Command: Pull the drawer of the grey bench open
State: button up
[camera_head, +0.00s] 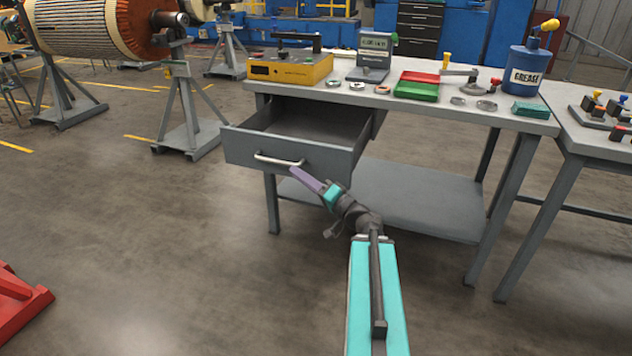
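The grey bench (395,198) stands in the middle, with its drawer (282,152) pulled well out at the left under the top. The inside of the drawer shows from above and looks empty. A pale bar handle (279,160) is on the drawer front. My gripper (296,172), with purple fingers and a teal body, is at the right end of the handle, a little below it. I see the fingers edge-on as one piece, so I cannot tell whether they are apart or whether they touch the handle.
On the bench top are a yellow instrument (291,69), a scale-like device (373,58), a red and green tray (417,86), a blue grease can (525,70) and small parts. A second bench (590,140) stands at right. A rotor stand (187,115) is left.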

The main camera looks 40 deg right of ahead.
jog(key=shift+s+r+p, duration=0.15)
jog(key=shift+s+p, duration=0.05)
jog(key=shift+p, duration=0.4)
jog(key=shift+p+v, duration=2.8)
jog(key=shift+p, duration=0.55)
jog(key=shift+w, duration=0.1)
